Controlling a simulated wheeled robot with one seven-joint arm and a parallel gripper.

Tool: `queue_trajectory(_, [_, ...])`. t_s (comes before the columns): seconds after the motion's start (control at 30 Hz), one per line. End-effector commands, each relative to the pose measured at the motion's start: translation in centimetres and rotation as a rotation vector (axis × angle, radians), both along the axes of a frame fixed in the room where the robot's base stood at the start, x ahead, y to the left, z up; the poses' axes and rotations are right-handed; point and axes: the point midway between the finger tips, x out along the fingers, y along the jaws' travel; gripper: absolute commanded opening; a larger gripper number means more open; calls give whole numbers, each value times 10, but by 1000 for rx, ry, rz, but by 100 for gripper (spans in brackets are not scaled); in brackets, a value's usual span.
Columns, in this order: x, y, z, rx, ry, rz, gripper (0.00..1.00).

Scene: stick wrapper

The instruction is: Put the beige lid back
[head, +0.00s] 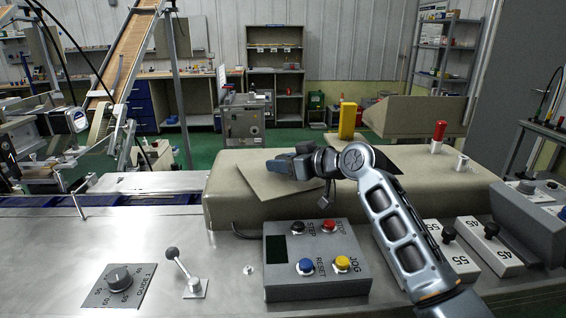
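A flat, square beige panel, which looks like the beige lid (272,187), shows at the left part of the long beige housing (230,205). It sits at an angle to the housing's edges, its near corner pointing towards me. My gripper (272,166) is over the far right part of this panel, with its fingers pointing left. The fingers overlap the panel in the head view, and I cannot tell whether they touch or grip it. The gap between the fingers is too small to see. My gripper and wrist hide the panel's right side, and any opening under it is hidden.
A grey button box (318,285) stands in front of the housing. A lever (180,265) and a knob plate (118,285) are at the left on the metal table (215,295).

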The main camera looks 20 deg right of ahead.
Motion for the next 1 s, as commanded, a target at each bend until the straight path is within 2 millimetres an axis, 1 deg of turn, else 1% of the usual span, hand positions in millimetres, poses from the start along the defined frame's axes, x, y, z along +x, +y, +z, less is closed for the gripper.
queue_trajectory(0.03, [0, 0, 0, 0, 0, 0, 46])
queue_trajectory(0.2, [0, 0, 1, 0, 0, 0, 62])
queue_trajectory(0.5, [0, 0, 3, 0, 0, 0, 62])
queue_trajectory(0.57, [-3, -2, 3, 0, -1, -1, 62])
queue_trajectory(0.67, [-14, -8, 7, 1, -3, -1, 62])
queue_trajectory(1.0, [-73, -39, 26, 1, -3, -2, 62])
